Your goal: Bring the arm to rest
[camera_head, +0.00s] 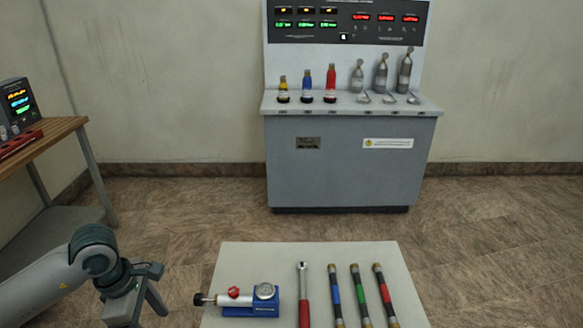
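My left arm comes in from the left edge. Its gripper (150,312) points down beside the left edge of the pale table (300,256). The fingers look apart, with nothing visible between them, though the tips are near the bottom of the picture. The gripper is left of the blue pump-like device (250,308) with a gauge and touches nothing that I can see. My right arm and gripper are not in view.
On the table lie a red-handled wrench (304,298) and blue-, green- and red-banded rods (361,295). Behind stands a grey console (350,160) with small coloured bottles and grey cylinders. A wooden bench (50,135) with a display is at left. Floor between is clear.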

